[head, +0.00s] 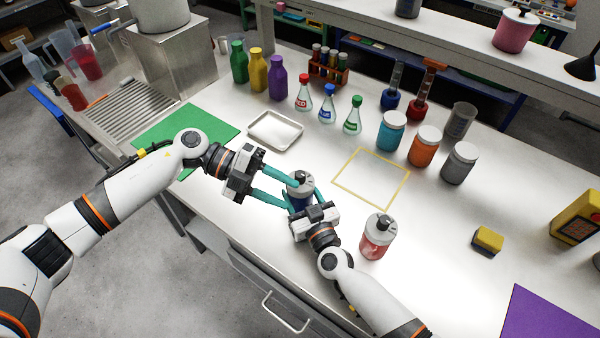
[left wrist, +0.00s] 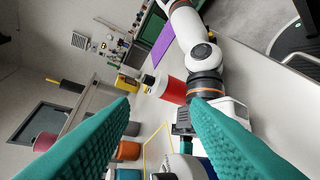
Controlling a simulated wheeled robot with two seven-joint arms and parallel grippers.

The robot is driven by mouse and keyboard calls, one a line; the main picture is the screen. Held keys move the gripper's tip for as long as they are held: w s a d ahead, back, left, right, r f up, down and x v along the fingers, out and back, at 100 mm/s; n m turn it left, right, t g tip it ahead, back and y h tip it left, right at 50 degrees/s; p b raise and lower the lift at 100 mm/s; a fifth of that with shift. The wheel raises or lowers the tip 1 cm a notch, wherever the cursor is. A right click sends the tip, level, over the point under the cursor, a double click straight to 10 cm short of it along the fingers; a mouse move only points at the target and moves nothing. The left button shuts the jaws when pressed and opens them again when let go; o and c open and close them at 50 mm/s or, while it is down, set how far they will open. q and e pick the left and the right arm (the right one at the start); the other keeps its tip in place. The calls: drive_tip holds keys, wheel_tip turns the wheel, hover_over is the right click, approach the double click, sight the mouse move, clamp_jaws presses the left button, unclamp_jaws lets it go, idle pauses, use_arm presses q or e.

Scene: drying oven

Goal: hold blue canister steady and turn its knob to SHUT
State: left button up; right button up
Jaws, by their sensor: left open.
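The blue canister (head: 297,202) stands upright on the white bench, with a grey top and a dark knob (head: 300,176). My left gripper (head: 293,191) is open, its long teal fingers reaching from the left to either side of the canister's upper part. In the left wrist view the canister's top (left wrist: 180,168) shows at the lower edge, between the spread fingers (left wrist: 160,112). My right gripper (head: 304,199) comes in from the lower right, close against the canister. One teal finger shows at the canister's right side; its grip is largely hidden.
A red canister (head: 377,240) stands close to the right of my right gripper. A yellow square outline (head: 371,178) on the bench is empty. A metal tray (head: 275,131), several flasks and lidded jars (head: 424,147) stand behind. A yellow sponge (head: 488,239) lies at right.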

sight(300, 173)
use_arm(q)
drive_tip(key=w+a+f+n+t+h, duration=0.45)
drive_tip(key=a+n+t, duration=0.3)
drive_tip(key=n, duration=1.15)
drive_tip(key=shift+t+y, duration=0.25)
drive_tip(key=x, duration=1.2)
drive_tip(key=shift+w+r, duration=0.15)
drive_tip(key=shift+w, duration=0.05)
drive_tip(key=shift+c, duration=0.2)
clamp_jaws()
